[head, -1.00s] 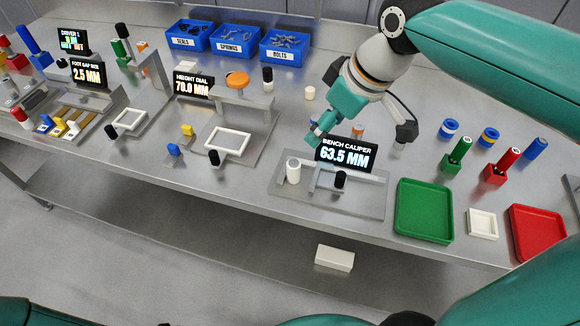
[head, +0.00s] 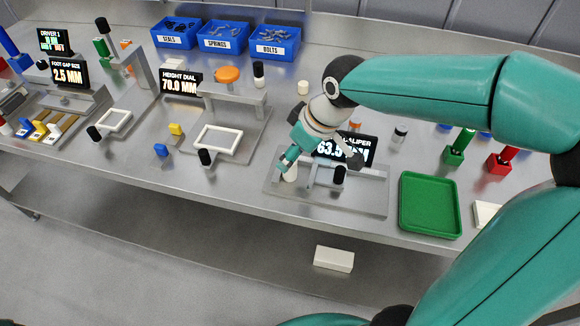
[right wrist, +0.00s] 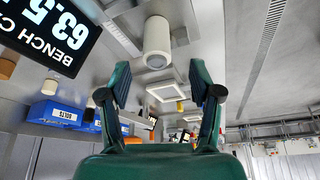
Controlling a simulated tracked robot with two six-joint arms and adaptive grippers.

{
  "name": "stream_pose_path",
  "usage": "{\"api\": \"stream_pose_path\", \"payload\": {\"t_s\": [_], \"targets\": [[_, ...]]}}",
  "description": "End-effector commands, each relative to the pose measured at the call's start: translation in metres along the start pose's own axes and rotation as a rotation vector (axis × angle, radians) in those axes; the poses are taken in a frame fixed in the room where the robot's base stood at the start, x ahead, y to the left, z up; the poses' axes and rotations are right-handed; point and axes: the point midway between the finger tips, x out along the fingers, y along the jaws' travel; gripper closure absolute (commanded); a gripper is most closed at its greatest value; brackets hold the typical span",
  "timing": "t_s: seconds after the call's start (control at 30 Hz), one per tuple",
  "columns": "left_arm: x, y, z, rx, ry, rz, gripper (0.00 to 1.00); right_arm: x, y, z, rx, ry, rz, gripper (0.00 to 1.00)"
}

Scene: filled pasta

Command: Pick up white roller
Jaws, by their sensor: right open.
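The white roller (head: 290,173) stands upright on the grey bench caliper fixture (head: 350,201), left of the black-capped pin. My right gripper (head: 289,158) is at its top, partly covering it in the head view. In the right wrist view the roller (right wrist: 157,42) lies ahead of the open fingers (right wrist: 160,85), roughly centred between them, with no finger seen touching it. The caliper display reads about 63.5 MM and is partly hidden by the gripper. My left gripper is not in view.
The caliper display (head: 362,151) stands close behind the gripper. A green tray (head: 430,206) lies to the right. The height dial fixture with a white frame (head: 221,140) is to the left. Blue bins (head: 274,40) stand at the back. The bench front edge is close.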

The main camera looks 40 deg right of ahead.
Motion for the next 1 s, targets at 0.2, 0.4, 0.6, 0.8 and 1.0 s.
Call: {"api": "stream_pose_path", "payload": {"t_s": [0.2, 0.4, 0.6, 0.8, 1.0], "targets": [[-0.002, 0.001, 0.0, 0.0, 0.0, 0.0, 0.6, 0.013, 0.001, 0.001, 0.001, -0.003, -0.001, 0.36], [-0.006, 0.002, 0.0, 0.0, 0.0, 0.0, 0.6, 0.042, 0.004, 0.002, 0.0, -0.006, -0.002, 0.36], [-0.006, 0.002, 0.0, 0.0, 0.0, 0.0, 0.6, 0.056, 0.005, 0.002, 0.001, -0.001, 0.0, 0.36], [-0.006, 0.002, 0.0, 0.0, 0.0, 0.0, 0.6, 0.056, 0.005, 0.002, 0.002, 0.0, 0.001, 0.38], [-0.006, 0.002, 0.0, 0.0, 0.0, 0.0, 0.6, 0.056, 0.005, 0.001, 0.001, 0.0, 0.001, 0.71]]}}
